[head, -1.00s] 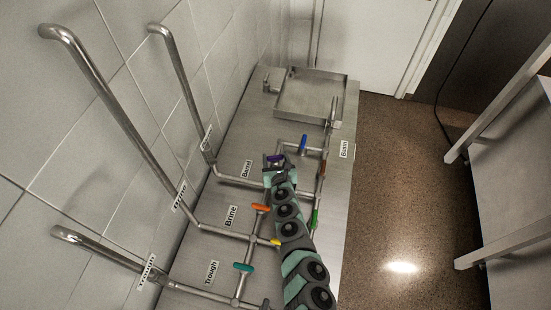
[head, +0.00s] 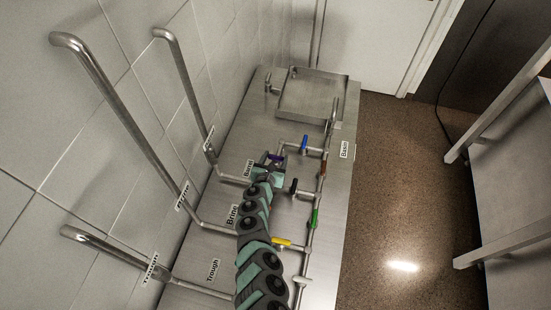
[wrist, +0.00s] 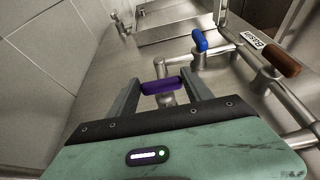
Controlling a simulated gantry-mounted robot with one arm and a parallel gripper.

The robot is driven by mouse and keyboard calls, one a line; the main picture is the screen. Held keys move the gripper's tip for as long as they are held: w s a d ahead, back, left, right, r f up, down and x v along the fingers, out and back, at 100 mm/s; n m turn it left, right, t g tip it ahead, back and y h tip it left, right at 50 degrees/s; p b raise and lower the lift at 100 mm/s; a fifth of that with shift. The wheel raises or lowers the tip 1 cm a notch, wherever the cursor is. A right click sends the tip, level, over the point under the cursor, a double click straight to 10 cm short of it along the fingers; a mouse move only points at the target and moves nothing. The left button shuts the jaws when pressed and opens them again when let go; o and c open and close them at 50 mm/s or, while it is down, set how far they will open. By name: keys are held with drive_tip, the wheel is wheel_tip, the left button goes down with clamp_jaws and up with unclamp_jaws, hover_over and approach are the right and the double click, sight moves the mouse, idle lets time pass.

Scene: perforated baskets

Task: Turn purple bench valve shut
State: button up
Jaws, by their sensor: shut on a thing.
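My gripper (wrist: 162,85) is shut on this handle, with one finger at each end. In the head view my gripper (head: 271,163) reaches the handle from the near side, and my arm hides part of the pipes behind it.
Blue (head: 304,144), brown (head: 323,168), black (head: 293,186), green (head: 314,218) and yellow (head: 282,241) handles stand on nearby pipes. A steel basin (head: 312,95) is at the far end. Tall pipes (head: 120,125) rise along the tiled wall. The floor right of the bench is open.

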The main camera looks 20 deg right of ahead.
drive_tip(key=o, duration=1.4)
drive_tip(key=shift+c, duration=0.2)
drive_tip(key=shift+s+a+r+p, duration=0.25)
drive_tip(key=shift+r+p, duration=0.1)
drive_tip(key=shift+p, duration=0.2)
drive_tip(key=p+v, duration=0.5)
drive_tip(key=v, duration=0.2)
drive_tip(key=shift+s+a+p, duration=0.15)
drive_tip(key=shift+s+p, duration=0.2)
drive_tip(key=shift+s, duration=0.05)
drive_tip(key=shift+s+a+r, duration=0.2)
drive_tip(key=shift+s+a, duration=0.1)
drive_tip(key=shift+s, duration=0.15)
drive_tip(key=shift+s+a+r, duration=0.15)
drive_tip(key=shift+s+a, duration=0.2)
